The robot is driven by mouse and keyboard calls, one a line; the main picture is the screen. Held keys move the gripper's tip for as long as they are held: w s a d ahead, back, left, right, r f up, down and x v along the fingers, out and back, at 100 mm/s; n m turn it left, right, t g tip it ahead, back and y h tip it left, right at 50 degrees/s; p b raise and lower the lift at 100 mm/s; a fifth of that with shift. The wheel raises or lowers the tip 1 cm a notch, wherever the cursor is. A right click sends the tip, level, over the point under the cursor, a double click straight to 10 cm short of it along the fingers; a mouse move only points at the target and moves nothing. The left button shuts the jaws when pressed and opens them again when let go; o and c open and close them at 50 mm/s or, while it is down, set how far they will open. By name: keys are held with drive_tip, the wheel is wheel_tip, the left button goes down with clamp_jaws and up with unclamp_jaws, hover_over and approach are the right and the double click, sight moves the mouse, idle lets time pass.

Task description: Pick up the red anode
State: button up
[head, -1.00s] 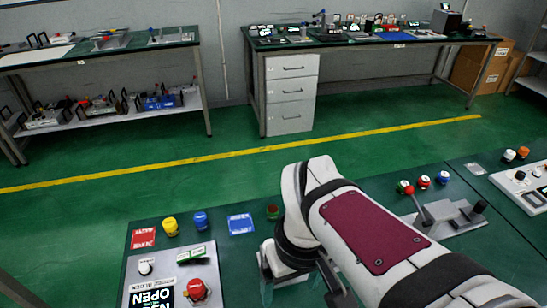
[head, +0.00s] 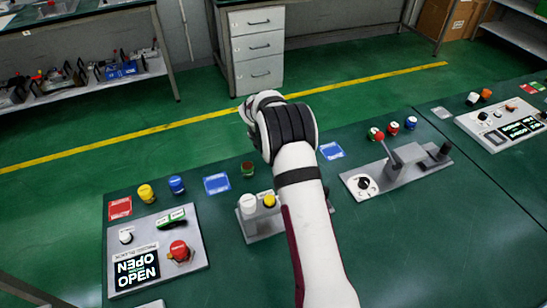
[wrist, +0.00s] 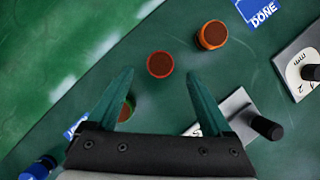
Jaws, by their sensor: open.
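The red anode (wrist: 160,64) is a short upright cylinder with a red rim and a brown top. It stands on the green table in the wrist view. My gripper (wrist: 160,74) is open and empty, and the anode shows between its teal fingertips, slightly beyond them in the picture. I cannot tell the height of the fingertips above it. In the head view my arm hides the anode and the gripper fingers.
An orange cylinder (wrist: 211,34) stands close to the right of the anode. A green cylinder (wrist: 127,110) is partly behind the left finger, also visible in the head view (head: 247,170). A grey fixture with a black knob (wrist: 266,127) lies near the right finger.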

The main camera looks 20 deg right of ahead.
drive_tip(key=x, duration=0.5)
drive_tip(key=shift+s, duration=0.1)
drive_tip(key=shift+a, duration=0.1)
clamp_jaws()
